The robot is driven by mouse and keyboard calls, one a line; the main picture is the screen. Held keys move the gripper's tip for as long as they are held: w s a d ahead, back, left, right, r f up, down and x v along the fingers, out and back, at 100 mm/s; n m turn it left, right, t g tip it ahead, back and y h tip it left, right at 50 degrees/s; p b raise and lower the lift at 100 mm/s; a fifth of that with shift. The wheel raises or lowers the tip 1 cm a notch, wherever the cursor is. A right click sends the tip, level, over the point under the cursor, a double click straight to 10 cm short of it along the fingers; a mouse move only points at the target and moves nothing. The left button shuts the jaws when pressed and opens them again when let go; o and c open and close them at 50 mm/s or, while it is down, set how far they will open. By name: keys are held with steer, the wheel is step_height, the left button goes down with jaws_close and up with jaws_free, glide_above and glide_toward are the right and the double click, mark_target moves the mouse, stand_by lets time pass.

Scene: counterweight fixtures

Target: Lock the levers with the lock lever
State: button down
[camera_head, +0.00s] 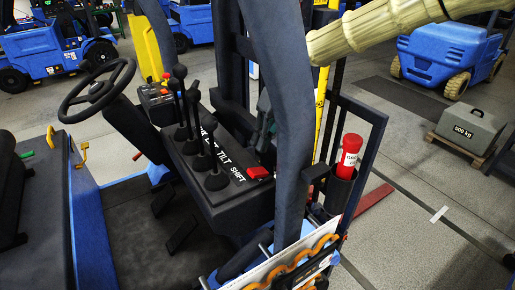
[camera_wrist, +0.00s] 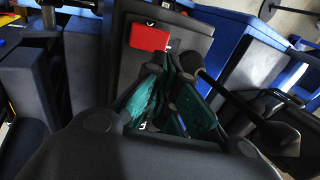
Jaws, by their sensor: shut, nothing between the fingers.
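The black control levers (camera_head: 186,110) stand in a row on the forklift's dark console, which is lettered "TILT" and "SHIFT". The red lock lever (camera_head: 258,173) lies at the console's right end, and in the wrist view it is a red block (camera_wrist: 149,37) at the upper middle. My gripper (camera_head: 266,148), with teal finger pads, is shut and empty above the console, just above the red lock lever. A dark pillar partly hides it. In the wrist view my gripper's fingertips (camera_wrist: 178,62) are close to the red block, with a visible gap. A black lever (camera_wrist: 230,95) is to their right.
The dark curved pillar (camera_head: 292,110) stands just right of the console. A steering wheel (camera_head: 97,90) is at the left. A red fire extinguisher (camera_head: 348,158) sits in a holder at the right. Open floor lies farther right, with a 500 kg weight (camera_head: 469,131) on a pallet.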

steer(key=b+v, duration=0.2)
steer(key=v, duration=0.6)
steer(key=shift+s+a+r+b, duration=0.2)
steer(key=shift+s+a+b, duration=0.05)
steer(key=shift+a+b, duration=0.1)
steer(key=p, duration=0.3)
glide_above(258, 172)
steer(key=w, duration=0.3)
step_height(258, 172, down, 11)
steer(key=shift+r, duration=0.1)
steer(key=shift+b+x, duration=1)
steer(key=shift+x, duration=0.1)
steer(key=shift+s, duration=0.1)
